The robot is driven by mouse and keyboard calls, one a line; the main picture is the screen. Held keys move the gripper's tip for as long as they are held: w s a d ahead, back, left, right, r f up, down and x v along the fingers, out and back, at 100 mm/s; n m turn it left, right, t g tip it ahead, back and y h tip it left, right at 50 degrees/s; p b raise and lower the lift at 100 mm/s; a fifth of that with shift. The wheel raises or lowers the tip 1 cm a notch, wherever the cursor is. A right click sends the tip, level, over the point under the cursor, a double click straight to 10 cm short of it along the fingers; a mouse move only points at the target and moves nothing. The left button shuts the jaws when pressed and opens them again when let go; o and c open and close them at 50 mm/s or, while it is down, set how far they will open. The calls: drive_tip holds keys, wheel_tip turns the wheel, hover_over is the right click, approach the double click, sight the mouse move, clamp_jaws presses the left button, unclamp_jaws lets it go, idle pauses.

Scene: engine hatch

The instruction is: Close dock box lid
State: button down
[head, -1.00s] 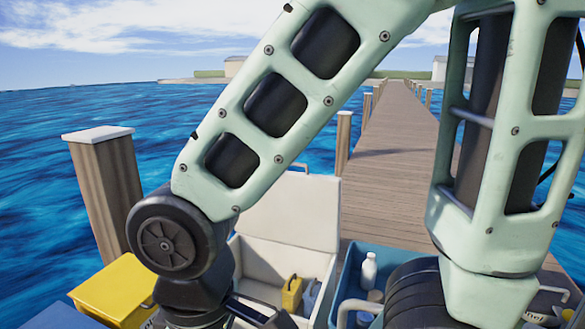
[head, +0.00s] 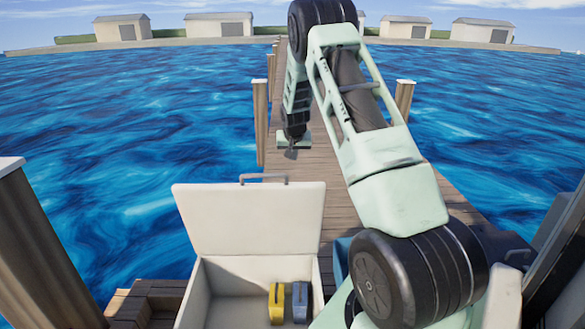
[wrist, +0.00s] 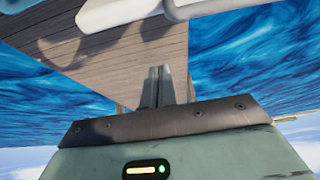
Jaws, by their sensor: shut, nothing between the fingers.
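The white dock box (head: 190,305) stands at the bottom of the head view with its lid (head: 250,222) raised, leaning back, inner face toward me. A grey handle (head: 263,178) shows on the lid's upper edge. My gripper (head: 291,155) hangs pointing down beyond the lid, above the dock and a little right of the handle in the picture. It looks apart from the lid. In the wrist view my gripper's fingers (wrist: 158,72) are together with nothing between them. A pale edge at the top of the wrist view (wrist: 120,12) is probably the lid or its handle.
A yellow container (head: 276,302) and a blue-grey one (head: 300,302) stand inside the box at its right. A blue bin (head: 342,258) is partly hidden behind my arm. Posts (head: 261,122) line the wooden dock (head: 335,165). Water lies on both sides.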

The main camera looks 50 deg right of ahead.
drive_tip(key=f+p, duration=0.2)
drive_tip(key=f, duration=0.1)
drive_tip(key=f+p, duration=0.2)
drive_tip(key=f, duration=0.1)
drive_tip(key=f+p, duration=0.2)
drive_tip(key=f, duration=0.1)
drive_tip(key=shift+w+d+f, duration=0.1)
drive_tip(key=shift+w+d, duration=0.15)
drive_tip(key=shift+d, duration=0.1)
drive_tip(key=shift+f, duration=0.15)
